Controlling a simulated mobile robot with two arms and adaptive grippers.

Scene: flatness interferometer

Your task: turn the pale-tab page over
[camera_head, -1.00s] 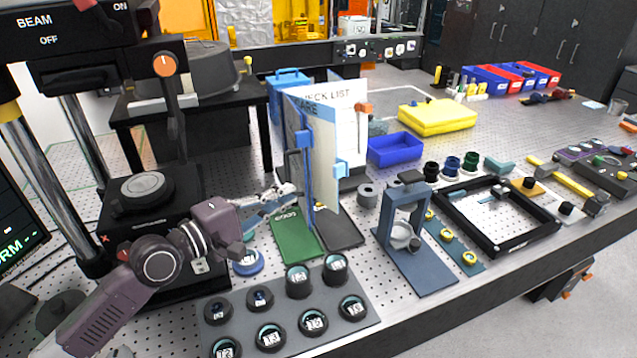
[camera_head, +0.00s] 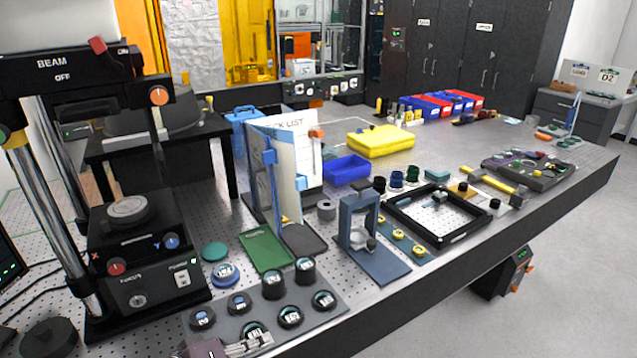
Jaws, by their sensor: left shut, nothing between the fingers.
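The checklist flip stand (camera_head: 298,125) stands upright on the bench left of centre, with several pages partly fanned out. A pale blue tab (camera_head: 301,183) sits on the right edge of a white page (camera_head: 287,180). A darker blue tab (camera_head: 269,157) is on the page edge to its left, and an orange tab (camera_head: 317,133) is at the upper right. My left gripper (camera_head: 262,340) is at the bottom edge of the view, shut and empty, over the front of the dark target plate, well apart from the pages. My right gripper is out of view.
Below the stand lie a green plate (camera_head: 265,251) and a dark pad (camera_head: 304,239). Several black round pieces stand on the grey plate (camera_head: 335,309) in front. A blue upright frame (camera_head: 357,218) stands to the right, and the beam instrument (camera_head: 132,240) to the left.

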